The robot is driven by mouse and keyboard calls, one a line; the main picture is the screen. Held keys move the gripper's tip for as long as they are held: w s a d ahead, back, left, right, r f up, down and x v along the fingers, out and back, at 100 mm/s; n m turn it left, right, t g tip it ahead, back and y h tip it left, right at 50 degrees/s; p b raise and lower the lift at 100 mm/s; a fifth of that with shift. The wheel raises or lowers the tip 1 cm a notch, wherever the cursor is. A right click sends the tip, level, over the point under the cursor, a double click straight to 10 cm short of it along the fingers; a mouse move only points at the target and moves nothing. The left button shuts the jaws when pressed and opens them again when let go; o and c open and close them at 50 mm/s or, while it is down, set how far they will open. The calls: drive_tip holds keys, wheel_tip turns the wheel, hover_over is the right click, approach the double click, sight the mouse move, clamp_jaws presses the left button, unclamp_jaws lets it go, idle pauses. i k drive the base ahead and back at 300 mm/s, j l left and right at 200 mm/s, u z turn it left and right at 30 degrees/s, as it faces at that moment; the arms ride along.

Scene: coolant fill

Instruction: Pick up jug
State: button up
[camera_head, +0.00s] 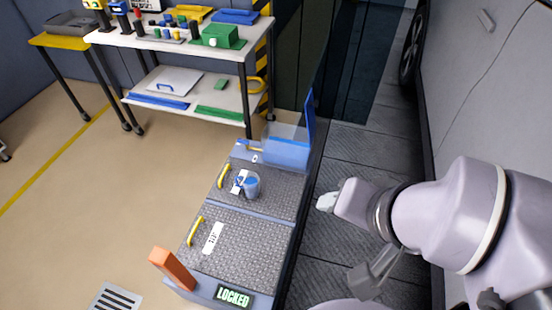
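A small clear jug-like vessel (251,187) with blue in it and a white tag stands on the far half of the grey textured cart top (235,235). Which vessel is the jug is not certain, as a larger clear container with blue contents (287,150) stands at the cart's far end. My arm comes in from the right. Its pale end, my gripper (328,201), is right of the cart and apart from the small vessel. The fingers are too small to tell open or shut, and nothing shows held in them.
Yellow handles (195,231) line the cart's left side. An orange block (172,268) and a "LOCKED" sign (233,296) are at its near end. A shelf bench (190,48) with coloured parts stands behind. A pale vehicle (480,80) is at right.

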sight(251, 182)
drive_tip(key=j+u, duration=0.1)
drive_tip(key=j, duration=0.35)
drive_tip(key=j+u, duration=0.1)
drive_tip(key=j, duration=0.35)
drive_tip(key=i+j, duration=0.15)
drive_tip(key=j, duration=0.25)
drive_tip(key=j+u, duration=0.15)
drive_tip(key=j, duration=0.3)
drive_tip(key=i+j+u, duration=0.1)
drive_tip(key=j, duration=0.3)
drive_tip(key=i+j+u, duration=0.1)
drive_tip(key=j, duration=0.35)
drive_tip(key=i+j+u, duration=0.1)
drive_tip(key=j, duration=0.3)
drive_tip(key=i+j+u, duration=0.1)
drive_tip(key=j, duration=0.3)
drive_tip(key=i+j+z, duration=0.25)
drive_tip(key=i+z, duration=0.2)
drive_tip(key=i+j+z, duration=0.45)
drive_tip(key=i+z, duration=0.3)
drive_tip(key=z, duration=0.2)
drive_tip(key=i+j+z, duration=0.25)
drive_tip(key=z, duration=0.2)
drive_tip(key=i+j+z, duration=0.3)
drive_tip(key=z, duration=0.2)
drive_tip(key=i+j+z, duration=0.2)
drive_tip(key=j+z, duration=0.25)
drive_tip(key=i+j+z, duration=0.15)
drive_tip(key=j+z, duration=1.3)
drive_tip(key=l, duration=0.1)
